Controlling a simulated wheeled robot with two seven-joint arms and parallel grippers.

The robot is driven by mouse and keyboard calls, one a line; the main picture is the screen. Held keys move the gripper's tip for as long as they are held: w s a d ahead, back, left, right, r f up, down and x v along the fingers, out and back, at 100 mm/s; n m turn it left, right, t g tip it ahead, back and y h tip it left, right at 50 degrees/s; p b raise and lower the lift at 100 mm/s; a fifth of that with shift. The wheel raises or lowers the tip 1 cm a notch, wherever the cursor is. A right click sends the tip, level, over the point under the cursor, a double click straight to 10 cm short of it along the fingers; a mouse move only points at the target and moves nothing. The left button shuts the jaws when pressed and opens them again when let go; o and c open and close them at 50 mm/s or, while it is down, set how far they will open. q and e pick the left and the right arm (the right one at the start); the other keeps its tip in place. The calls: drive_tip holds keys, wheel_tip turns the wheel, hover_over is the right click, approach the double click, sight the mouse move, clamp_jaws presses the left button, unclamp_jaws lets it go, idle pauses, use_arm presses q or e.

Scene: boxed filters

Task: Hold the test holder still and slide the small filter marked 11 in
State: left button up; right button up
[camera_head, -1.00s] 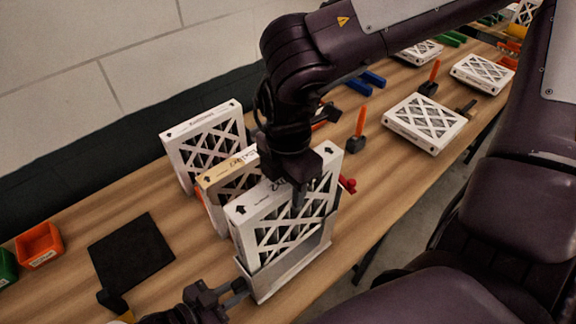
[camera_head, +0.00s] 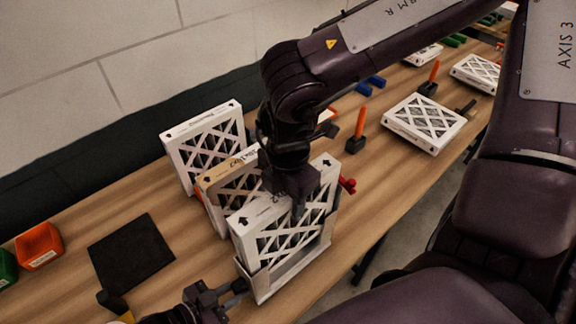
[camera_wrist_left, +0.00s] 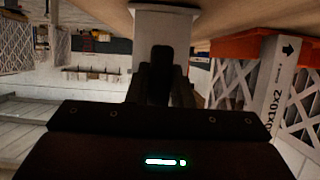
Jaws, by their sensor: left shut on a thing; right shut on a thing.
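The small filter (camera_head: 268,218) is a white-framed lattice panel with a black arrow on its top edge; the marking 11 cannot be read. It stands upright, partly inside the pale test holder (camera_head: 285,276) near the table's front edge. My right gripper (camera_head: 298,204) is shut on the filter's top edge from above and hides part of it. My left gripper (camera_head: 238,290) is shut on the holder's near left end. In the left wrist view my left fingers (camera_wrist_left: 162,78) close on the pale holder end (camera_wrist_left: 165,22).
A tan-edged filter (camera_head: 215,178) and a white filter (camera_head: 205,128) stand close behind. A black mat (camera_head: 130,255) and an orange bin (camera_head: 40,245) lie left. An orange-handled tool (camera_head: 360,122) and a flat filter (camera_head: 425,122) lie right.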

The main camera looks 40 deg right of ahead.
drive_tip(key=shift+f, duration=1.55)
drive_tip(key=shift+f, duration=2.1)
drive_tip(key=shift+f, duration=0.4)
drive_tip(key=o, duration=1.4)
drive_tip(key=shift+r, duration=0.15)
